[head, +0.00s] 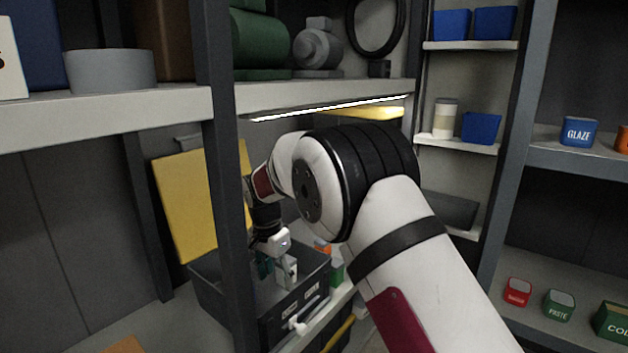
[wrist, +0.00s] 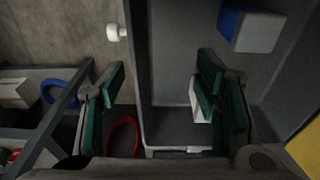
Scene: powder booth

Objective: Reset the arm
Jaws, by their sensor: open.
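My arm reaches into the shelving bay. My gripper (head: 272,266) is at the dark bin (head: 211,290) on the lower shelf in the head view. In the wrist view my gripper (wrist: 155,100) is open, with green-padded fingers set wide apart. The bin's near wall (wrist: 139,70) runs between the fingers, one finger outside it and the other over the inside. Nothing is held between the pads. A small white item (wrist: 197,108) inside the bin shows partly behind the right finger; I cannot tell whether they touch.
A blue and white box (wrist: 250,27) lies in the bin. A shelf board (head: 285,97) with a light strip is above my forearm, and a dark post (head: 226,200) stands in front of the bin. A yellow panel (head: 190,200) leans behind. A red ring (wrist: 122,137) lies outside the bin.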

